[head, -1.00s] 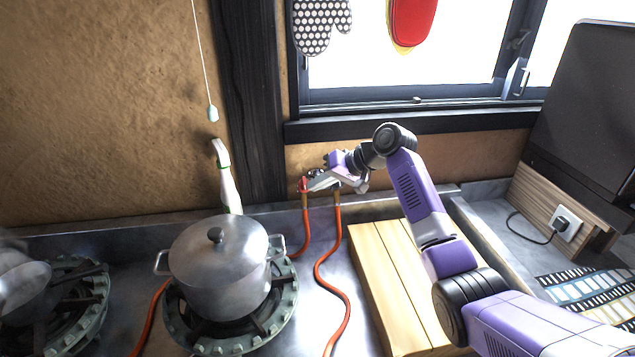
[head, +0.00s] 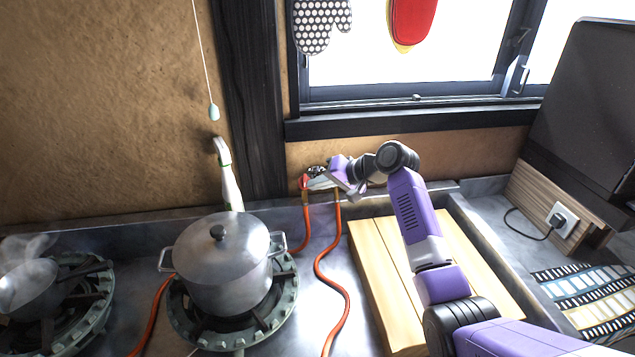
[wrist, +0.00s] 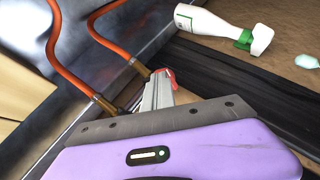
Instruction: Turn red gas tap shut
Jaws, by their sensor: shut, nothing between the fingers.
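The red gas tap (head: 304,182) is at the wall below the window, at the top of an orange hose. It also shows in the wrist view (wrist: 170,74), a small red handle at the fingertips. My gripper (head: 312,183) is shut with nothing held between its fingers, and its tips are right beside the red tap. In the wrist view my gripper (wrist: 158,85) reaches toward the tap. I cannot tell whether the fingers touch the handle. The gripper hides part of the tap fittings.
A lidded steel pot (head: 222,268) stands on a burner to the left. A wooden board (head: 385,280) lies under my arm. Two orange hoses (head: 335,275) run down the counter. A white spray bottle (head: 228,178) with a green collar stands behind the pot.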

